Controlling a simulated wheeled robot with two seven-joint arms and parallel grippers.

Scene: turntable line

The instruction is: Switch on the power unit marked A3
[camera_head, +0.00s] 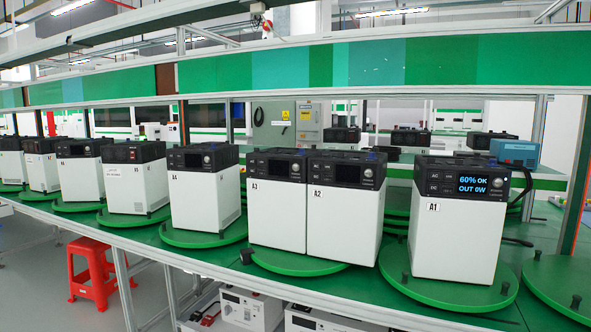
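The power unit marked A3 (276,217) is a white box with a black top, standing upright near the middle of the line. Its label is at the upper left of the white front. Neither of my grippers is in view.
Unit A1 (450,235) at the right has a lit screen reading "60% OK OUT 0W". Unit A4 (203,205) and several similar units stand leftward on green turntables. A beam with green panels (380,62) crosses above. A red stool (95,272) stands on the floor at left.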

